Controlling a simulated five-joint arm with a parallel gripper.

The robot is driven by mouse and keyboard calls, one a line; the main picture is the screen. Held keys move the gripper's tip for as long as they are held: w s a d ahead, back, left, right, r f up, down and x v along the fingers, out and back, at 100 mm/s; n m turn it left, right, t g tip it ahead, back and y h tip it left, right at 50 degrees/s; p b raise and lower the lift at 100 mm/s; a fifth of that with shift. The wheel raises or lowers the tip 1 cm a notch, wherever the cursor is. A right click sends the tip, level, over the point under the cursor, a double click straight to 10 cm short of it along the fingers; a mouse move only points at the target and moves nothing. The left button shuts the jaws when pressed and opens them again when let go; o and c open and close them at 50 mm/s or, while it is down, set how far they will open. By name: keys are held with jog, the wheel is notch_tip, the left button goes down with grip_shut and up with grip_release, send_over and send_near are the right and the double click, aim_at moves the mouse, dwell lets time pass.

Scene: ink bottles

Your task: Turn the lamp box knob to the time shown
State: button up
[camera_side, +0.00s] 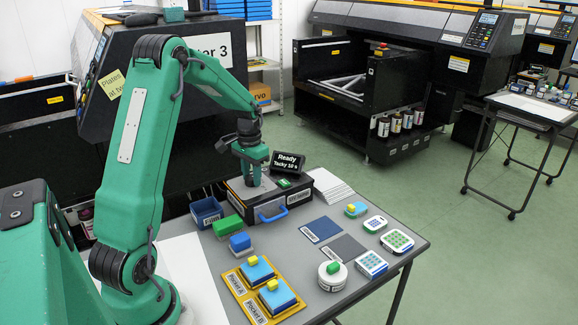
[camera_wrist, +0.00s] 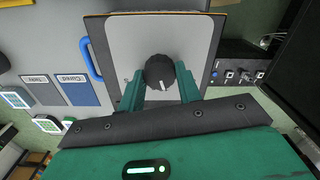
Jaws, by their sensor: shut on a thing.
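The lamp box (camera_side: 294,202) is a dark box with a grey top and a blue handle, at the back of the table. In the wrist view its grey top (camera_wrist: 195,35) fills the upper middle. A black round knob (camera_wrist: 160,70) with a white mark stands on it; the mark points toward the bottom of the picture. My gripper (camera_side: 252,180) reaches down over the box, with its green fingers on both sides of the knob, shut on it. In the side view the knob is hidden by the gripper. A black display (camera_side: 288,163) reads "Ready, Tacky 10 s".
Two flat dark mats (camera_side: 320,229) and small keypad-like boxes (camera_side: 397,240) lie right of the lamp box.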

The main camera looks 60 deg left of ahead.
aim_at(252, 177)
jog(key=shift+m, duration=1.6)
jog(key=o, duration=1)
jog(key=shift+r, duration=3.95)
jog(key=shift+d, duration=0.1)
